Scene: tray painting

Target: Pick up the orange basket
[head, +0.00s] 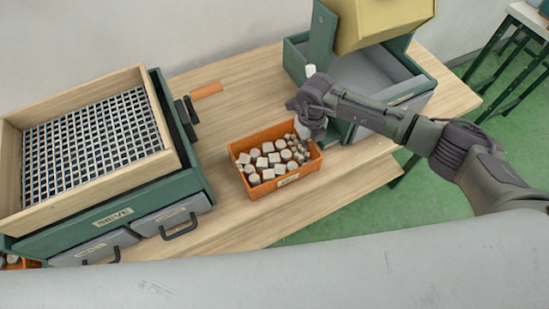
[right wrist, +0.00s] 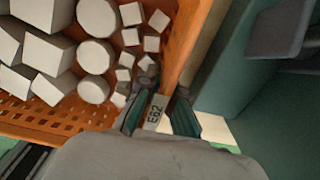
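The orange basket (head: 258,193) stands upright on the wooden table, holding many pale cubes and cylinders. Its perforated floor and the wall beside my gripper also show in the right wrist view (right wrist: 182,42). My right gripper (head: 308,133) reaches down at the basket's right end. In the right wrist view its two fingers (right wrist: 165,88) point down at the wall, one on the inner side near small blocks, the other on the outer side. I cannot tell whether they press on the wall. My left gripper is not in view.
A wooden sieve box (head: 170,160) on a green drawer unit (head: 192,160) stands at left. A green tray (head: 425,95) with a tilted yellow box (head: 380,22) stands close behind the basket at right. Bare table (head: 240,105) lies behind the basket, and the table edge lies in front.

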